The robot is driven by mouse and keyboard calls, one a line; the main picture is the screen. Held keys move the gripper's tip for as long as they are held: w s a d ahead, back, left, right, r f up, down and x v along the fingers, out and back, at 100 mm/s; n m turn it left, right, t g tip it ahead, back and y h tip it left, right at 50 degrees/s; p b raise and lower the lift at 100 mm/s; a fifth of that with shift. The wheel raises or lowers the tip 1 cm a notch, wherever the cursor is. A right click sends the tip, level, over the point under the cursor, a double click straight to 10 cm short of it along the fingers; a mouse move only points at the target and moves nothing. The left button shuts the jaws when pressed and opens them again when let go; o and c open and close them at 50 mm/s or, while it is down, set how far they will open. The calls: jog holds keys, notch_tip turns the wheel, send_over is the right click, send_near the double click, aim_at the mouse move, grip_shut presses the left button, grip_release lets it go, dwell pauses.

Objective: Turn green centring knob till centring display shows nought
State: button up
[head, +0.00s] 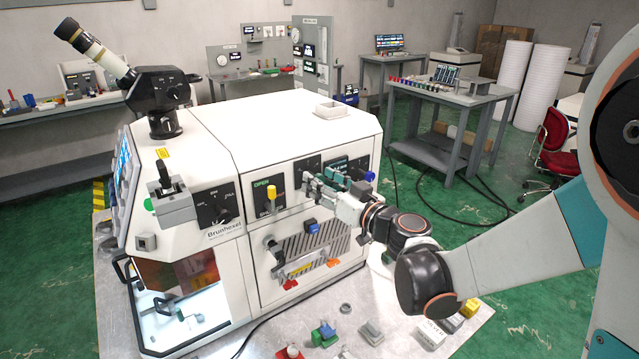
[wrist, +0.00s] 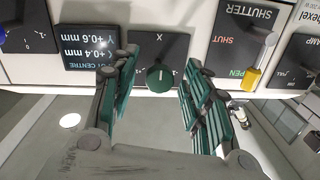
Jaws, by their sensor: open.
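The green centring knob (wrist: 160,77), marked with a white line, sits on a black panel labelled X in the wrist view. My gripper (wrist: 162,63) is open, with one green-padded finger on each side of the knob. I cannot tell whether either finger touches it. The centring display (wrist: 88,45) beside it reads about Y +0.6 mm and X +0.4 mm. In the head view my gripper (head: 322,183) is at the machine's front panel and hides the green knob; part of the display (head: 335,165) shows behind it.
A blue knob (head: 370,176) is right of the display. The yellow shutter lever (head: 271,197) is left of my gripper; it also shows in the wrist view (wrist: 251,79). A blue-handled part (head: 311,226) sits below. Loose parts lie on the table (head: 262,342).

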jog(key=shift+w+a, duration=0.35)
jog(key=shift+w, duration=0.15)
grip_shut()
jog(key=shift+m+b, duration=0.55)
jog(key=shift+m, duration=1.85)
grip_release()
